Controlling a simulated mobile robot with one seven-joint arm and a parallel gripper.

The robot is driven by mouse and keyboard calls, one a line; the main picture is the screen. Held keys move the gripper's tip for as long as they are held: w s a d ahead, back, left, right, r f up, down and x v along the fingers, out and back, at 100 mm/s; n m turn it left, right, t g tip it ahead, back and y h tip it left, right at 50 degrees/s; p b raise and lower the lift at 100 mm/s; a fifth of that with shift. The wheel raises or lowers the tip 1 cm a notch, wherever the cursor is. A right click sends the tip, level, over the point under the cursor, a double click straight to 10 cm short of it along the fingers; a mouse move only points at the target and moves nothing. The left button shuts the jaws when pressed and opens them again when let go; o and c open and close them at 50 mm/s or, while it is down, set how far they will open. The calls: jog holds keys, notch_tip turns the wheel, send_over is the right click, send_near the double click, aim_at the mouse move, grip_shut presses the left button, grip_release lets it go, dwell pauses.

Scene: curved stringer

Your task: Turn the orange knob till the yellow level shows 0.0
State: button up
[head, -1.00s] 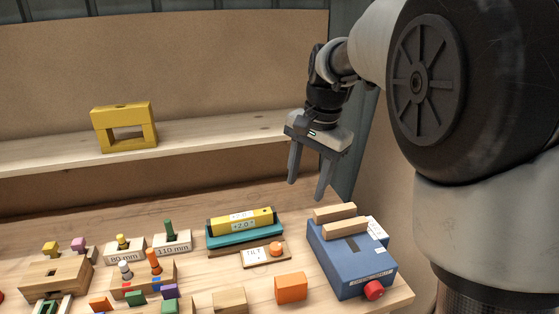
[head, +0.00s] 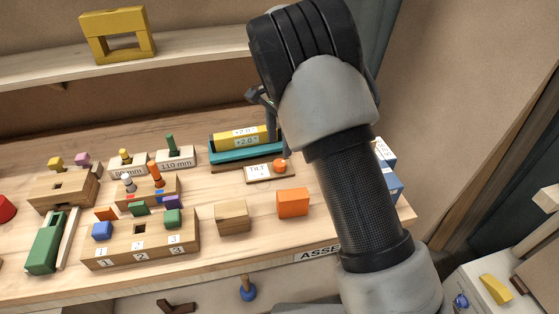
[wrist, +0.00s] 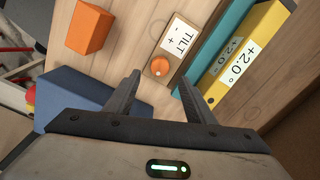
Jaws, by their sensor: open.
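The orange knob (head: 280,165) sits on a small wooden plate labelled TILT (head: 258,171), in front of the yellow level (head: 235,139). The level lies in a teal holder (head: 229,156), and its label reads +2.0°. In the wrist view the knob (wrist: 160,66) lies ahead of my gripper (wrist: 157,86), roughly between the lines of its two fingers. The fingers are open with nothing between them and look apart from the knob. The yellow level (wrist: 247,55) is to the right there. In the head view my arm hides most of the gripper.
A blue box (wrist: 72,95) stands close to the left finger in the wrist view. An orange block (head: 292,202) and a wooden block (head: 232,217) lie in front of the plate. Gauge blocks (head: 175,157) stand left of the level.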

aim_at(279, 163)
notch_tip(279, 163, down, 8)
jog(key=shift+r, duration=0.2)
jog(key=c, duration=1.1)
jog(key=shift+o, duration=0.2)
